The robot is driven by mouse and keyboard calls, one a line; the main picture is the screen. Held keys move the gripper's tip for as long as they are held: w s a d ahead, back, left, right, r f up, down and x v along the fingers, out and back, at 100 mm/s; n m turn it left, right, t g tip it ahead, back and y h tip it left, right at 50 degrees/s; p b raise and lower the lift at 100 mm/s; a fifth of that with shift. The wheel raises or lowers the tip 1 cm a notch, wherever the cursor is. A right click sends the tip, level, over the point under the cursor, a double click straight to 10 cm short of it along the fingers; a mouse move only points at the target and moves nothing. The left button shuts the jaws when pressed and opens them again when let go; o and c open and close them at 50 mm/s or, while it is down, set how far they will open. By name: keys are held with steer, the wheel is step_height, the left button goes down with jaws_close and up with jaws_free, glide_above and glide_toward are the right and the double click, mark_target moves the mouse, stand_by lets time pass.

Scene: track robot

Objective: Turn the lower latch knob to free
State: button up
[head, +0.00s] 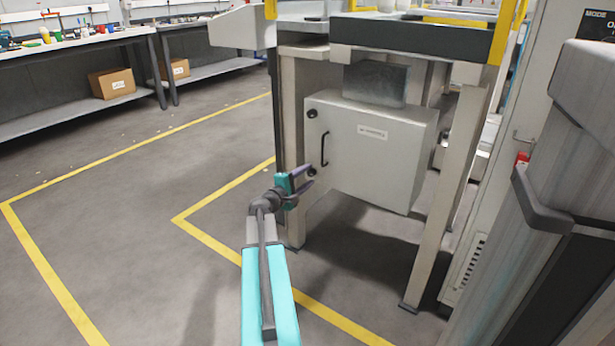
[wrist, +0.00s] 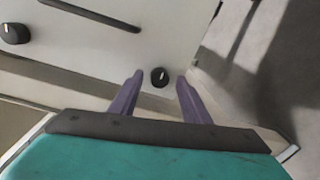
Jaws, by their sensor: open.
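The cabinet (head: 375,160) is a light grey box with a door, hung under a frame. Its lower latch knob (head: 312,171) is small, round and black, near the lower left corner of the door. In the wrist view the lower knob (wrist: 160,76) has a pale pointer mark and sits between the fingertips, slightly beyond them. The upper knob (head: 311,113) is also black and shows in the wrist view (wrist: 14,33). My gripper (head: 308,177) is open with purple fingers, one on either side of the lower knob in the wrist view (wrist: 158,80). No contact with the knob is visible.
A black door handle (head: 324,149) stands between the two knobs. A frame leg (head: 291,140) is just left of the cabinet, another (head: 445,190) to its right. A grey machine stands at the far right. The floor to the left is clear.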

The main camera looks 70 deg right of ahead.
steer(key=p+v, duration=0.3)
steer(key=v, duration=1)
steer(key=shift+p, duration=0.35)
